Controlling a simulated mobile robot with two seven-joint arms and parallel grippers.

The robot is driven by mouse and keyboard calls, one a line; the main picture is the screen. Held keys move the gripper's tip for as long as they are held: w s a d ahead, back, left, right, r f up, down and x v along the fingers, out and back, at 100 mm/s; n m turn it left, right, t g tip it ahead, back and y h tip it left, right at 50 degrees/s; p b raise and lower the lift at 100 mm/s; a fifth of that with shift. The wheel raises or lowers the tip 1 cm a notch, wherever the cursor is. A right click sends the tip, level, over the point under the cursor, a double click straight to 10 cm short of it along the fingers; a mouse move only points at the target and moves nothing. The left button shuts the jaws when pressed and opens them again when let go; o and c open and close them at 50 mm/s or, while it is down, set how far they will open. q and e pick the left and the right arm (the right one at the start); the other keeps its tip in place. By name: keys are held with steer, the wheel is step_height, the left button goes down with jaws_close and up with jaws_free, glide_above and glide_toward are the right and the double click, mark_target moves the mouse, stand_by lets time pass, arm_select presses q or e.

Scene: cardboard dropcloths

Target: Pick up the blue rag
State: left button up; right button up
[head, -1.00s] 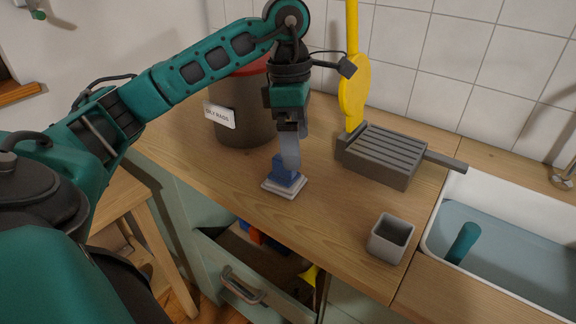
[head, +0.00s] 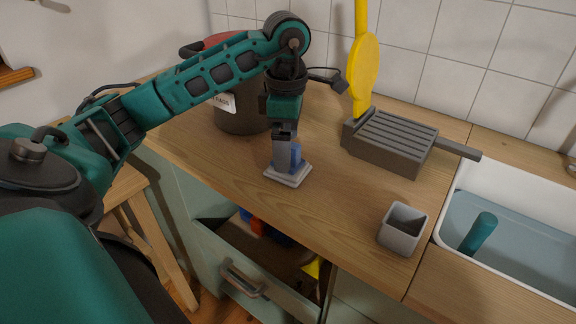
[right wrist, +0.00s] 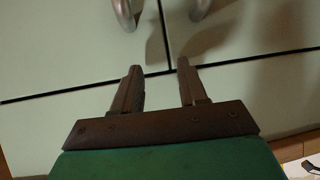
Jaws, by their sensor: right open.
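The blue rag (head: 296,157) is on the wooden counter side, at the top of a small light grey folded stack (head: 289,177) in the head view. My left gripper (head: 286,162) points straight down at it. A grey finger covers the rag's left part, and the fingertips reach down to the stack. Whether the fingers are closed on the rag is hidden. My right gripper (right wrist: 159,68) shows only in the right wrist view, with its two fingers apart and nothing between them.
A dark bin with a red lid (head: 240,112) stands behind my left arm. A grey ribbed block with a yellow upright (head: 392,143) is to the right. A grey square cup (head: 402,229) and a sink (head: 515,238) lie further right. An open drawer (head: 255,270) juts out below.

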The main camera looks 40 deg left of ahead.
arm_select(q)
step_height(320, 180, down, 4)
steer(key=shift+w+f, duration=0.15)
steer(key=shift+f, duration=0.05)
arm_select(e)
steer(key=shift+a+f, duration=0.15)
steer(key=shift+f, duration=0.1)
arm_select(q)
steer(key=shift+c, duration=0.3)
steer(key=c, duration=0.4)
steer(key=shift+o, duration=0.2)
steer(key=shift+r, duration=0.15)
step_height(320, 180, up, 19)
steer(key=p, duration=0.6)
steer(key=shift+r+p, duration=0.4)
steer(key=shift+p, duration=0.05)
arm_select(e)
steer(key=shift+h, duration=0.4)
steer(key=r, duration=0.1)
steer(key=s+d+r, duration=0.1)
steer(key=d+r, duration=0.1)
steer(key=r, duration=0.1)
steer(key=shift+s+d, duration=0.2)
steer(key=shift+d, duration=0.05)
